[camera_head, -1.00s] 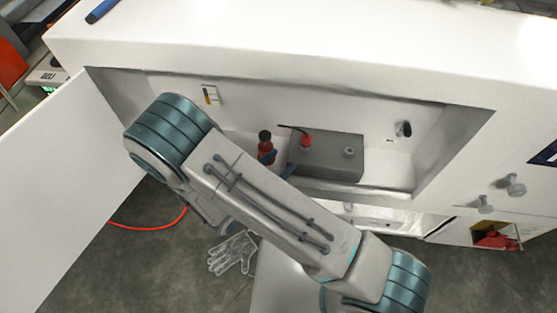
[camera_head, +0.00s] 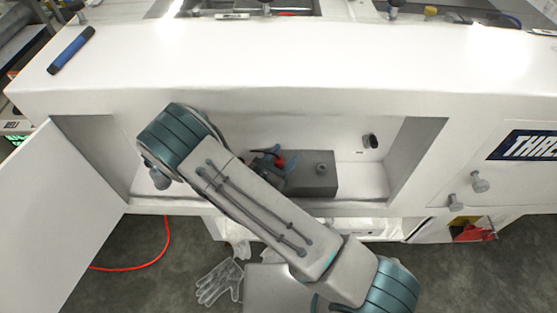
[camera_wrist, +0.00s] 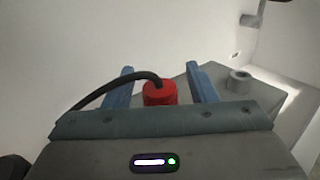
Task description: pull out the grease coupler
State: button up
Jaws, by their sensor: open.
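The grease coupler, a red cylinder (camera_wrist: 160,93) with a black hose (camera_wrist: 115,82) running off to the left, stands on a grey block in the wrist view. It lies between the two blue fingers of my gripper (camera_wrist: 160,88), with a visible gap on each side. In the head view the red part (camera_head: 281,162) is mostly hidden by my blue gripper fingers (camera_head: 270,160). My gripper is open around the coupler. The grey block (camera_head: 318,182) sits inside the open white compartment.
A small grey knob (camera_head: 321,169) stands on the block to the right. The open white door (camera_head: 62,215) is at the left. A dark round fitting (camera_head: 370,141) is on the back wall.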

jog(key=c, duration=1.1)
jog(key=shift+o, duration=0.2)
jog(key=shift+r+p, duration=0.3)
jog(key=shift+r, duration=0.25)
jog(key=shift+r+p, duration=1.3)
jog(key=shift+r, duration=0.55)
jog(key=shift+r+p, duration=1.05)
jog(key=shift+r, duration=0.45)
